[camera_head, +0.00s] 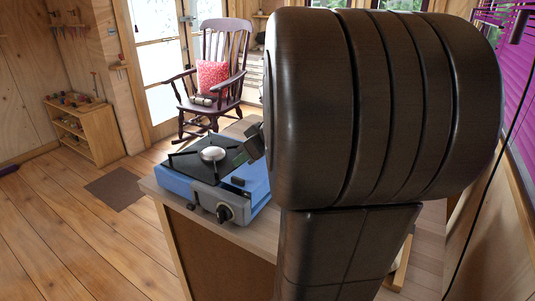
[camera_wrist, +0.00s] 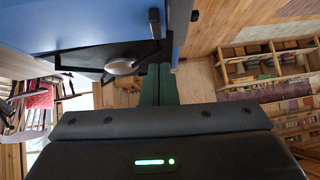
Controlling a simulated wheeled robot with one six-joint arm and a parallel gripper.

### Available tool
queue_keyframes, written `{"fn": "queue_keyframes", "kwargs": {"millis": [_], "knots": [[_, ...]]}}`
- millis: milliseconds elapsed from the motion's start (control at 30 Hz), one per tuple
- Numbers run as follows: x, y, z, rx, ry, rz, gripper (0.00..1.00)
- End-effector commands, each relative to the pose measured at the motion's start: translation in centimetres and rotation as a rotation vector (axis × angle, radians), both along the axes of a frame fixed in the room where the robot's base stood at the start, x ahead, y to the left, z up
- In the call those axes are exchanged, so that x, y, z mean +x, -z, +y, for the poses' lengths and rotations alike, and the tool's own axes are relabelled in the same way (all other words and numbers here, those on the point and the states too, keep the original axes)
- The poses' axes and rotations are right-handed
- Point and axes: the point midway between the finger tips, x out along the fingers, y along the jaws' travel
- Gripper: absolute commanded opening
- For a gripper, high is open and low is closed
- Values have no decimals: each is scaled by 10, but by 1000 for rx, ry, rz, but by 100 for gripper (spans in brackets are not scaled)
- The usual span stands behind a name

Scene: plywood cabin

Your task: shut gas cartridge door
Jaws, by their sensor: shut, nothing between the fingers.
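A blue camping stove (camera_head: 180,186) with a black top and a round silver burner (camera_head: 214,154) sits on the table. A grey front with a black knob (camera_head: 225,213) faces the viewer. The gas cartridge door (camera_head: 257,178) seems to be the blue part at the stove's right, partly hidden behind my arm; I cannot tell how far it stands open. In the wrist view, blue panels (camera_wrist: 95,22) with a black tab (camera_wrist: 154,20) fill the upper left. My gripper (camera_head: 240,155) is shut and empty, above the stove's right side. Its green fingers (camera_wrist: 159,84) show together beside the burner.
The wooden table (camera_head: 185,228) has bare room at its front left edge. A rocking chair (camera_head: 222,60) with a pink cushion stands behind it. A low shelf (camera_head: 86,130) stands at the left wall. My arm hides much of the right side.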

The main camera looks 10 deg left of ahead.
Motion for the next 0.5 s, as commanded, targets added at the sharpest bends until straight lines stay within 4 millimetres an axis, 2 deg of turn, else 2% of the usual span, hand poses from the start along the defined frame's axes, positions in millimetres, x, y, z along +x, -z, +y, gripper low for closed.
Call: {"fn": "queue_keyframes", "kwargs": {"millis": [100, 200, 500], "knots": [[-2, 19, -2, -1, 3, 5, 0], [-3, 28, -1, 0, 3, 3, 0], [-3, 34, -1, 0, 2, 1, 0]]}}
